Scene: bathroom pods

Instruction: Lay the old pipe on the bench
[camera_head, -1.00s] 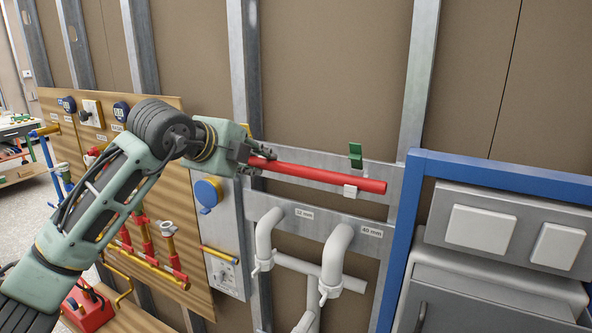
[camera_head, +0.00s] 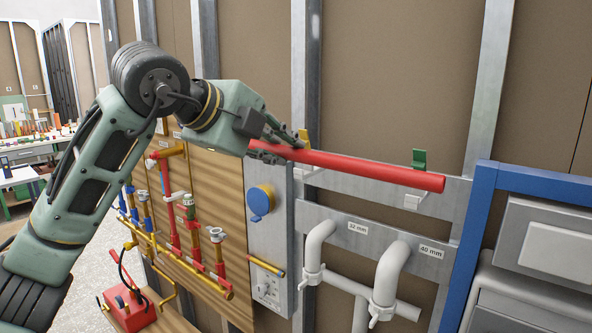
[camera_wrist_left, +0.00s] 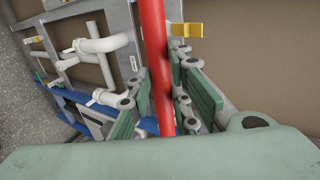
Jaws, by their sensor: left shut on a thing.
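The old pipe, a straight red pipe (camera_head: 365,168), runs nearly level in front of the stud wall. My left gripper (camera_head: 280,150) is shut on it near its left end. In the left wrist view the red pipe (camera_wrist_left: 157,70) passes between the green-padded fingers (camera_wrist_left: 163,108). A yellow clip (camera_head: 303,138) is near the gripper. A bench with loose items (camera_head: 18,177) stands far left. My right gripper is out of view.
White waste pipes (camera_head: 390,270) and a blue frame (camera_head: 468,240) stand close below and to the right. A wooden panel with red and yellow pipework (camera_head: 232,215) is left of them. A red box (camera_head: 130,308) sits on a low wooden surface. Open floor shows at far left.

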